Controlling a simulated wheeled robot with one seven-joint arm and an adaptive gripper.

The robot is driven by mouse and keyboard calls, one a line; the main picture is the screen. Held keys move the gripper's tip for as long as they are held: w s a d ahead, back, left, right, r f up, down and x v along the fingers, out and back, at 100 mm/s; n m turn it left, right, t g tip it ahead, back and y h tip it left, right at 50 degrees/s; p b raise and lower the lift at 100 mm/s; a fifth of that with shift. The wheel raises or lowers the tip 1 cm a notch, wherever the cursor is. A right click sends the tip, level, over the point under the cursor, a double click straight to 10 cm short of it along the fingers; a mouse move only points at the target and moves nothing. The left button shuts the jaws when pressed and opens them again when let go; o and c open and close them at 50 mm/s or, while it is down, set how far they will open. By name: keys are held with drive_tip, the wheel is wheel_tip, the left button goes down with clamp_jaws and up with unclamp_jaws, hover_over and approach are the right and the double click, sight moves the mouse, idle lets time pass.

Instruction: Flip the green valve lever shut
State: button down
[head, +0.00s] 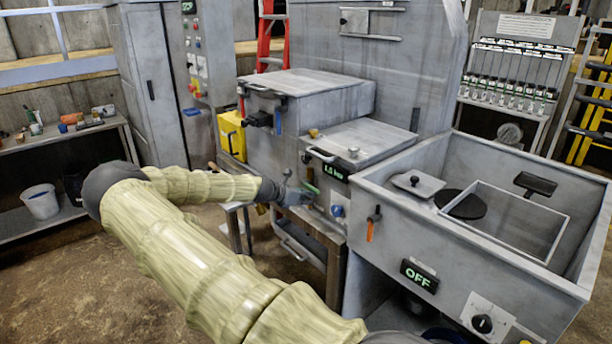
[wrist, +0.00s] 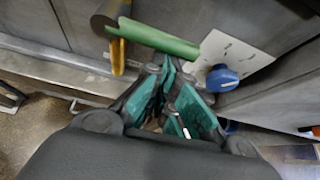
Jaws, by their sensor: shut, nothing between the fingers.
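The green valve lever (head: 310,188) is on the front of the middle grey unit, below its "1.5 bar" display. My gripper (head: 293,196) is at that front, close to the lever. In the wrist view my gripper (wrist: 176,76) has its teal-padded fingers shut and empty, with the tips just below the lever's right part. I cannot tell whether they touch it.
A blue knob (wrist: 222,78) sits right of my fingertips on a pale plate. An orange-handled valve (head: 372,225) is on the sink unit (head: 420,240) to the right, above an "OFF" display (head: 419,275).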

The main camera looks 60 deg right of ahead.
wheel_tip(320, 180, down, 4)
drive_tip(key=b, duration=0.1)
drive_tip(key=b+v, duration=0.2)
drive_tip(key=v, duration=0.8)
drive_tip(key=shift+a, duration=0.45)
